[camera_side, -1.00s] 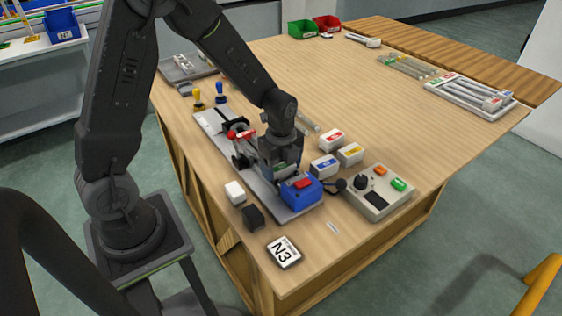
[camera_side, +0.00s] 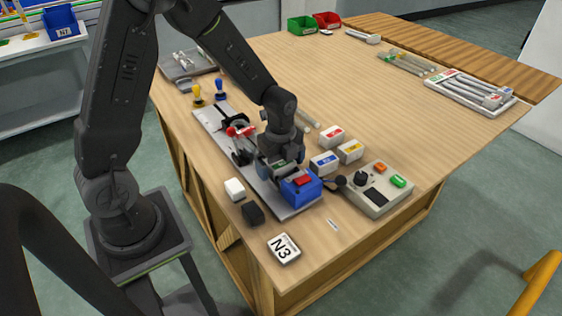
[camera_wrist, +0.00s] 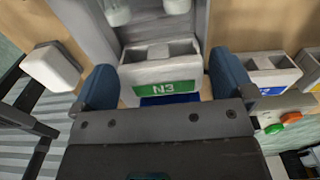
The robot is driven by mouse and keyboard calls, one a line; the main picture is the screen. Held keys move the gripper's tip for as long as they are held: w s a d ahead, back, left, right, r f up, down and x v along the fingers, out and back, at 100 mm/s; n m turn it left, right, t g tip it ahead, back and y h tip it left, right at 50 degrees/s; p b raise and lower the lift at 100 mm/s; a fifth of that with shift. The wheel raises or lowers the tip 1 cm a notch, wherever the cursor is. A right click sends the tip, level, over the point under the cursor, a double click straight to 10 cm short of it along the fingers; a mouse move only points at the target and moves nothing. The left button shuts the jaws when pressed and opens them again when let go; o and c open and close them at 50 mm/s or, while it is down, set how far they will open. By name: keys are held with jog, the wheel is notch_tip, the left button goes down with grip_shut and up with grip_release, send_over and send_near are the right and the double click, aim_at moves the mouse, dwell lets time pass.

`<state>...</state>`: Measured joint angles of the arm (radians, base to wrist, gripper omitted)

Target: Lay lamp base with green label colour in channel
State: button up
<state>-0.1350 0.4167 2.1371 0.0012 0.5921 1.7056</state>
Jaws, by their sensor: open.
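The pale grey lamp base with the green label (camera_wrist: 168,88) marked N3 stands between my jaws in the wrist view. My gripper (camera_wrist: 162,84) is open, with one blue finger on each side of the base; a gap shows on the right, and contact on the left is unclear. In the side view my gripper (camera_side: 281,164) is low over the long grey fixture (camera_side: 212,125), just behind the blue block with a red top (camera_side: 300,188). My gripper hides most of the base there. Whether the base rests fully in the channel cannot be told.
Lamp bases with blue (camera_side: 325,163), yellow (camera_side: 350,151) and red (camera_side: 332,136) labels stand right of the fixture, near a control box (camera_side: 378,192). White (camera_side: 234,189) and black (camera_side: 252,214) blocks lie left. The table's middle is clear.

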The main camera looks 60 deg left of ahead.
jog(key=shift+r, duration=0.1)
notch_tip(320, 180, up, 14)
jog(key=shift+f, duration=0.2)
dwell(0.4)
